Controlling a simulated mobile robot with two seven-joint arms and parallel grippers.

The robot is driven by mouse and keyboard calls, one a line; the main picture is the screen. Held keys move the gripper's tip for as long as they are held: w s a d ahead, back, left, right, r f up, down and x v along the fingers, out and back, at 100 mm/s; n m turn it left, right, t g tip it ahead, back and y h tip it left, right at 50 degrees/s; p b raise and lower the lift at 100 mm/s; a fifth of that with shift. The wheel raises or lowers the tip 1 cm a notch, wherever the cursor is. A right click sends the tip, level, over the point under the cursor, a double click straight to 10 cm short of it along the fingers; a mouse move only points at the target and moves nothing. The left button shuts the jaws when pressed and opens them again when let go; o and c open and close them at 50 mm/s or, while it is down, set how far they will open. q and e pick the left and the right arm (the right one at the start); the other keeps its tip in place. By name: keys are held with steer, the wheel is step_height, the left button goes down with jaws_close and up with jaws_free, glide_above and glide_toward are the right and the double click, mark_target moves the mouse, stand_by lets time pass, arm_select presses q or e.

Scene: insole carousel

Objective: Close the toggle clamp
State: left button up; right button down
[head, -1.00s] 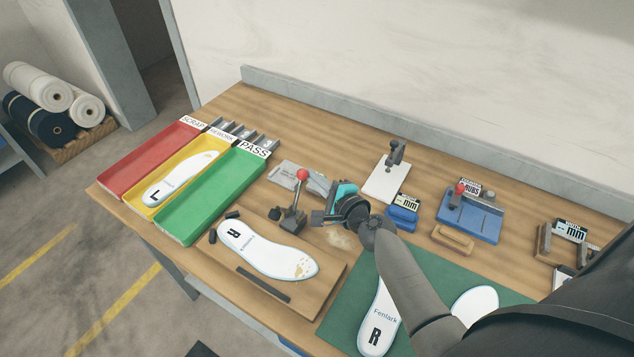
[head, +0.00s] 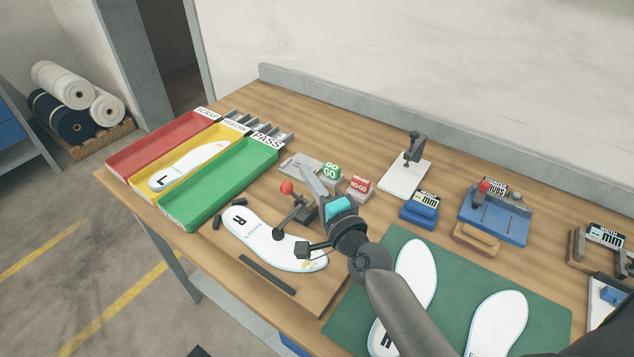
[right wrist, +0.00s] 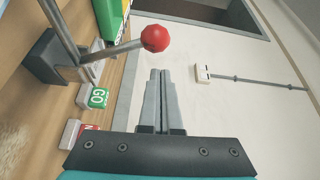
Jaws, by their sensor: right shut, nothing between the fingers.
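The toggle clamp (head: 303,211) stands at the back edge of the wooden board (head: 322,287). Its red ball handle (head: 287,188) leans to the left on a thin lever, and its dark pad (head: 278,234) is over the white insole (head: 250,226); I cannot tell whether it presses on it. My right gripper (head: 304,170) is shut and empty, just right of the lever. In the right wrist view the closed fingertips (right wrist: 160,73) are close to the red ball (right wrist: 154,38), with no clear contact. My left gripper is out of view.
GO (head: 332,172) and NO-GO (head: 359,187) blocks stand behind my right gripper. The green PASS tray (head: 180,213) is left of the board. A green mat (head: 460,270) with insoles lies to the right, partly under my right arm. Gauges and fixtures line the back right.

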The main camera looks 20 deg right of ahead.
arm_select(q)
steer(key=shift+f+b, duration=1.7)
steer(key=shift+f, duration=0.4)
arm_select(e)
steer(key=shift+s+a+f+n+t, duration=0.25)
steer(key=shift+s+a+n+t, duration=0.1)
steer(key=shift+a+n, duration=0.35)
steer(key=shift+s+a+f+n+t, duration=0.2)
steer(key=shift+s+a+n+t, duration=0.25)
steer(key=shift+n, duration=0.45)
steer(key=shift+w+a, duration=0.1)
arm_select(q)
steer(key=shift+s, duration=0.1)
